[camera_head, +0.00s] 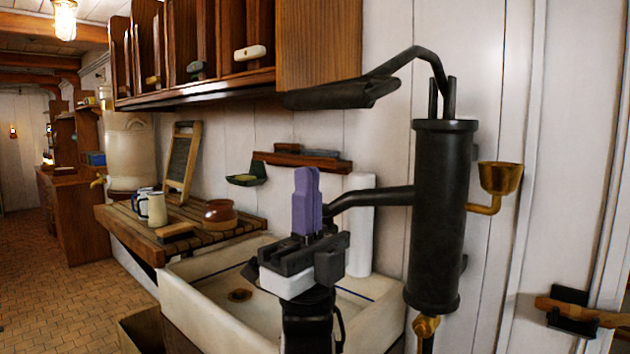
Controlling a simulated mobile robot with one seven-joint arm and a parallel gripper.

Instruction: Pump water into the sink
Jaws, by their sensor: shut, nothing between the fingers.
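A black hand pump (437,215) is fixed upright at the right. Its long pump handle (345,94) reaches left from the top, with a broad dark grip at its end. Its spout (370,197) points left over the white sink (205,283). The drain (239,295) shows in the basin, and I see no water flowing. My gripper (308,190) points up in front of the sink, its purple fingers shut together and empty. It is below the handle's grip, apart from it, and left of the pump body. My gripper and arm hide part of the basin and the spout's tip.
A slatted wooden drainboard (130,220) holds mugs (153,208), a brown pot (220,214) and a brush (174,232). Wooden cupboards (319,45) hang above. A white cylinder (359,240) stands behind my gripper. A brass cup (500,178) juts from the pump's right. Tiled floor is clear at left.

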